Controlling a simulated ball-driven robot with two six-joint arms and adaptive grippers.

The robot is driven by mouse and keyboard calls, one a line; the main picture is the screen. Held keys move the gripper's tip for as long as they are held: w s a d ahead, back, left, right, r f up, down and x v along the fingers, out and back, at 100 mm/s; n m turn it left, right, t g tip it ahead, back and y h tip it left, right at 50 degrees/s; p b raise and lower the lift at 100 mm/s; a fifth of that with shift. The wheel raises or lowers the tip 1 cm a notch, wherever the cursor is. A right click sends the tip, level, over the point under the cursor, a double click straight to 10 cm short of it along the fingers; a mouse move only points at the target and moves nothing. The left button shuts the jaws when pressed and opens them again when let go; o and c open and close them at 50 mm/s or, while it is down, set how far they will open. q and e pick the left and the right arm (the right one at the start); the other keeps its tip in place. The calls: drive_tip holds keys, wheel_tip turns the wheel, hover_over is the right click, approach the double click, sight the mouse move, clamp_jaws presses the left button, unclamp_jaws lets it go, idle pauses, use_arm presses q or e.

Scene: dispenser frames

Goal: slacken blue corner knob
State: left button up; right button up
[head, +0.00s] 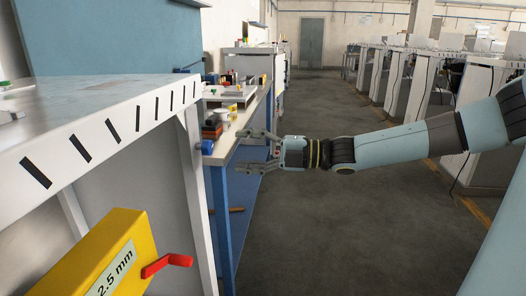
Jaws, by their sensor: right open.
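A small blue round part (207,147), possibly the blue corner knob, sits at the near left corner of the workbench top (228,143). It is too small to make out its shape well. My right gripper (245,151) comes in from the right and is open, its fingers pointing left towards the bench edge. It is empty and apart from the blue part, to its right. My left gripper is not in view.
A white slotted frame (110,120) fills the left foreground. Below it is a yellow box (118,250) marked 2.5 mm with a red handle (167,264). Small items crowd the workbench. The floor aisle (320,230) is open; white stations (440,110) line the right.

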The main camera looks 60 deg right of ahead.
drive_tip(key=shift+v, duration=1.9)
